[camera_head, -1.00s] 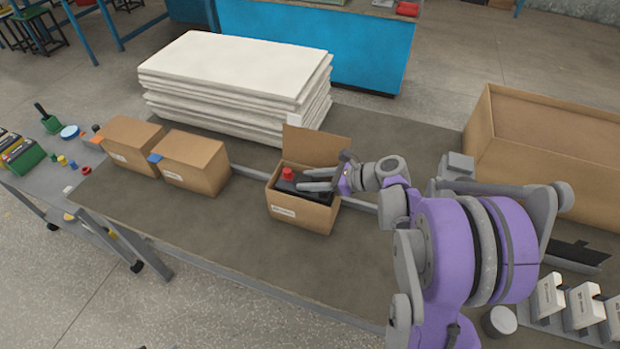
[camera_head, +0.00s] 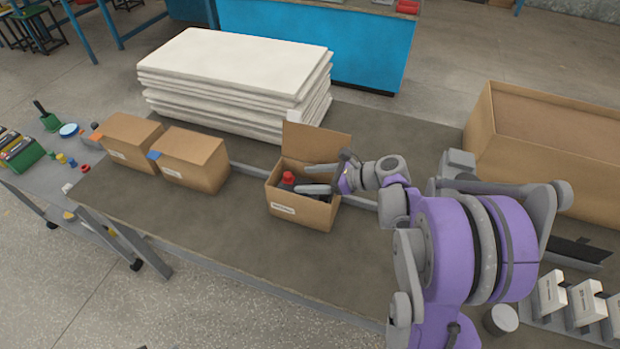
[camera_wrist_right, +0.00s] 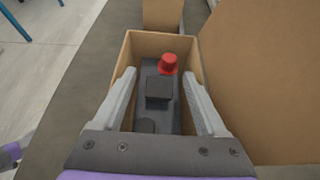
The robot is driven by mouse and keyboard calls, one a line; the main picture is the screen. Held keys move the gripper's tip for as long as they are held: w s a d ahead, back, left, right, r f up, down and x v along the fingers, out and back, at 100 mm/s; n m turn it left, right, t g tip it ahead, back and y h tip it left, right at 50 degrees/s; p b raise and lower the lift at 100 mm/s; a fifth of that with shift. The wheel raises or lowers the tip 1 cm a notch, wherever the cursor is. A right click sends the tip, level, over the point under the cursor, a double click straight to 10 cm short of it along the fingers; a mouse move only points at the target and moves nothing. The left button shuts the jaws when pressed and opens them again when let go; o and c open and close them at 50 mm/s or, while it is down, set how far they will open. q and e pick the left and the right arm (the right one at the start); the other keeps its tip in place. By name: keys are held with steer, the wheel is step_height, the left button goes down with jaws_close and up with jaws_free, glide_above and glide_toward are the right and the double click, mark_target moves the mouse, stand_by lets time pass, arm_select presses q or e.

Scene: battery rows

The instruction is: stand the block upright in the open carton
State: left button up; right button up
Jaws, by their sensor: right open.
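The open carton (camera_head: 300,211) stands on the grey table with its back flap raised. The dark block (camera_wrist_right: 172,112) with a red cap (camera_head: 288,177) is inside it, its cap end facing up; the carton walls hide its lower part, so I cannot tell whether it touches the bottom. In the right wrist view, the cap (camera_wrist_right: 168,63) shows at the far end of the block's top. My right gripper (camera_head: 320,178) is at the carton's opening. It is open, with one finger on each side of the block in the wrist view (camera_wrist_right: 159,82). My left gripper is out of view.
Two closed cartons (camera_head: 196,160) (camera_head: 130,141) stand to the left. A stack of white boards (camera_head: 235,75) lies behind. A large brown box (camera_head: 550,145) is at the right, with white holders (camera_head: 585,305) in front. The table's front left is clear.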

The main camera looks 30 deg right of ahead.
steer(key=shift+r+p, duration=0.3)
steer(key=shift+r, duration=0.15)
steer(key=v, duration=0.7)
steer(key=s+a+f+n+g+h, duration=0.35)
steer(key=s+a+n, duration=0.35)
steer(key=a+n, duration=0.45)
steer(key=s+a+f+n+h, duration=0.2)
steer(key=s+n+h, duration=0.3)
steer(key=s+n, duration=0.5)
steer(key=a+n+g, duration=0.1)
steer(key=n, duration=0.5)
steer(key=shift+s, duration=0.3)
steer(key=shift+f, duration=0.15)
